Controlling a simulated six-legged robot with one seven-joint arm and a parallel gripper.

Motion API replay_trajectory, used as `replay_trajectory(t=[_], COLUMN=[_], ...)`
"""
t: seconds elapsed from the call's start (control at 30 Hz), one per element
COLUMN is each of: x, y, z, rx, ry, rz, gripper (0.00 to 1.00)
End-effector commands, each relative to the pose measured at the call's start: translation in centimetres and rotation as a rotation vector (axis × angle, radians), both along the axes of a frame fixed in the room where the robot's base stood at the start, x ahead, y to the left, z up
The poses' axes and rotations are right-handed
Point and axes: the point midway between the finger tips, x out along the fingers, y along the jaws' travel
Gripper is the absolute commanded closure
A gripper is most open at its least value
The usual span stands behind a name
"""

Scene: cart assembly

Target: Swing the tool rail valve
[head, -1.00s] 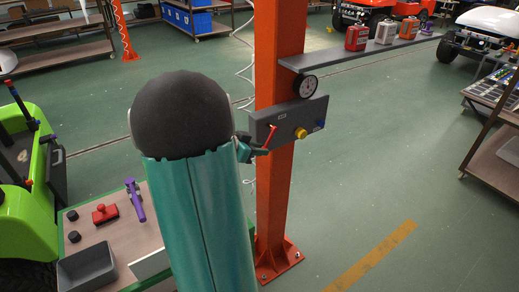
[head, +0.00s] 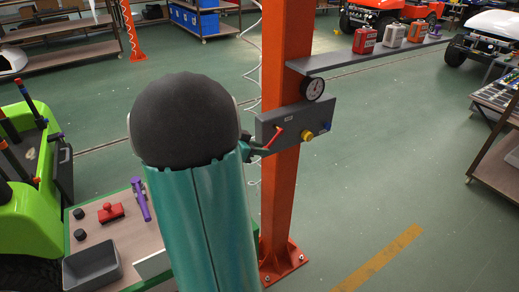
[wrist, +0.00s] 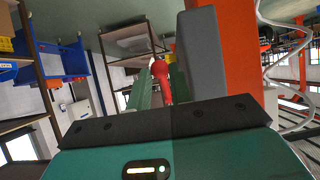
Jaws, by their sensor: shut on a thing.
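The tool rail valve is a red lever (head: 275,138) on the left part of a grey panel (head: 293,121) fixed to the orange post. The lever slants, its upper end to the right. My gripper (head: 262,149) is at the lever's lower left end, partly hidden behind my arm in the head view. In the wrist view the red rounded handle (wrist: 165,80) stands between the two green fingers of my gripper (wrist: 163,88), which are shut on it.
A round gauge (head: 312,89) sits above the panel, with a yellow knob (head: 307,136) and a blue fitting beside the lever. A shelf (head: 380,55) with several canisters extends right from the orange post (head: 283,200). A cart with a grey bin (head: 92,268) stands at left.

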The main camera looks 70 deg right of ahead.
Motion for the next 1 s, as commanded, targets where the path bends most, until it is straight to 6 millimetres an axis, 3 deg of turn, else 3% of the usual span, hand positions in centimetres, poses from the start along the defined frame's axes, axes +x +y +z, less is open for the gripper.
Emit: replay_trajectory(t=[0.27,0.47,1.0], x=[0.7,0.7,1.4], y=[0.7,0.7,1.5], z=[1.5,1.5,3.3], rx=[-0.004,-0.003,-0.002], ry=[-0.001,0.0,-0.001], rz=[0.002,0.001,0.001], gripper=[0.93,1.0,1.0])
